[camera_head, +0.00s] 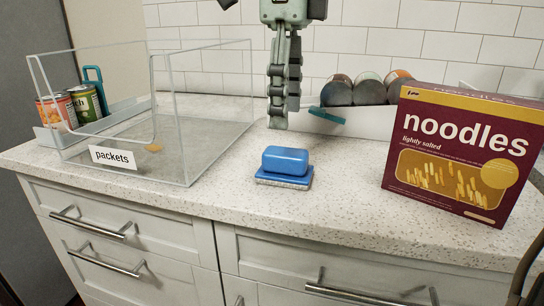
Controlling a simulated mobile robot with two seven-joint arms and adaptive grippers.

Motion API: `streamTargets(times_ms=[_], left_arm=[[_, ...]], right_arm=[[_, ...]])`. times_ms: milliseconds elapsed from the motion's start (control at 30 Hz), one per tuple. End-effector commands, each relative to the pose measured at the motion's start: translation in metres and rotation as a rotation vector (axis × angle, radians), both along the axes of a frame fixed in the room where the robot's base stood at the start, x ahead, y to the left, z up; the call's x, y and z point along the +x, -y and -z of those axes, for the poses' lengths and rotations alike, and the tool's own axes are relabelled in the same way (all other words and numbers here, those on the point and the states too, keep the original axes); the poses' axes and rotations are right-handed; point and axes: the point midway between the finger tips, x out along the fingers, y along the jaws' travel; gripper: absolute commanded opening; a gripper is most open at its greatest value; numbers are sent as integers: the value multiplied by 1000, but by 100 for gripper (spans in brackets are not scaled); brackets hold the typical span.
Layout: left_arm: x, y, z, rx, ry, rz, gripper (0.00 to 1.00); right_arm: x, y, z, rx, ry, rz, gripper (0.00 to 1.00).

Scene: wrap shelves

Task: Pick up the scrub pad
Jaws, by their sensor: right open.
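The scrub pad (285,163) is a blue block with a pale underside. It lies flat on the speckled white counter (225,205), near the middle of the view. My right gripper (281,112) points down from the top, above and a little behind the pad in the picture. It is open, seen nearly side-on, with nothing between its fingers. It looks apart from the pad. My left gripper does not show.
A clear bin labelled "packets" (113,158) stands left of the pad, with cans (88,104) beyond it. A maroon noodles box (462,150) stands at the right. Several round-ended items (369,89) sit in a white tray behind. The counter around the pad is bare.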

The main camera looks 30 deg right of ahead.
Motion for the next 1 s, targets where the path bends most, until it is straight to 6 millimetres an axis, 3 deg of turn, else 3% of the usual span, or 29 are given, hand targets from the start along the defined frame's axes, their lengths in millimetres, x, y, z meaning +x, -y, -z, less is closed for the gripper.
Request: streamTargets(times_ms=[600,867,1000], left_arm=[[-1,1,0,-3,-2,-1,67],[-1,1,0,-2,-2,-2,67],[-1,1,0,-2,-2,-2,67]], right_arm=[[5,5,73,-4,-3,0,59],[5,5,77,-3,0,0,59],[5,5,77,-3,0,0,45]])
